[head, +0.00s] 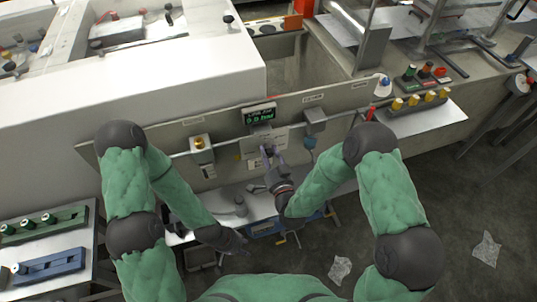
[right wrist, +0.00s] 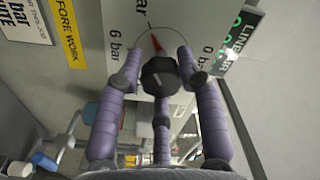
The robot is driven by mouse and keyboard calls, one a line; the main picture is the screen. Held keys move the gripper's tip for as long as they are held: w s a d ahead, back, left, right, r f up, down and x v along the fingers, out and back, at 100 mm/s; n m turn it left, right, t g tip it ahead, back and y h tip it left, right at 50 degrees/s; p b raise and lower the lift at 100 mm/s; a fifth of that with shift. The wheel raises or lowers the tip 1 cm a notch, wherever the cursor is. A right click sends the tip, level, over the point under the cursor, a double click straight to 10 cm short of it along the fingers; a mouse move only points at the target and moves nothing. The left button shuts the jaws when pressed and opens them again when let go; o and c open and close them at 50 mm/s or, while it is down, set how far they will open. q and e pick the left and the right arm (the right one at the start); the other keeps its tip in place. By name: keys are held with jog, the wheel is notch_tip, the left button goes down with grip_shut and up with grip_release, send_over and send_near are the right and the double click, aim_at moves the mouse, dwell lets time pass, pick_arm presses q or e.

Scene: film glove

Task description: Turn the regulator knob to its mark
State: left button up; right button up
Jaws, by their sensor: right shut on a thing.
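The black, faceted regulator knob (right wrist: 160,74) sits on a white dial plate in the right wrist view. A red pointer mark (right wrist: 156,43) shows just above it, inside a thin circle. The plate reads "6 bar" on the left and "0 bar" on the right. My right gripper (right wrist: 160,80) has its purple padded fingers closed around the knob. In the head view, my right gripper (head: 267,153) reaches the dial plate (head: 282,138) and hides the knob. My left gripper (head: 232,243) hangs low, away from the panel; its fingers are too dark to read.
A green-lit display (head: 259,114) stands above the dial plate; it also shows in the right wrist view (right wrist: 238,32). A yellow "before work" label (right wrist: 67,32) is beside the plate. Grey boxes and pipes flank it. Crumpled film (head: 340,269) lies on the floor.

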jog(key=shift+a, duration=0.1)
jog(key=n+b, duration=0.2)
jog(key=shift+f+n, duration=0.15)
jog(key=shift+n, duration=0.25)
jog(key=n+b, duration=0.2)
jog(key=n, duration=0.1)
jog(key=shift+s+f+n, duration=0.1)
jog(key=shift+n, duration=0.2)
jog(key=n+b, duration=0.3)
jog(key=n, duration=0.2)
jog(key=shift+f, duration=0.1)
jog(key=shift+n, duration=0.3)
jog(key=o, duration=0.8)
jog(key=shift+s, duration=0.1)
jog(key=o, duration=0.3)
jog(key=shift+o, duration=0.2)
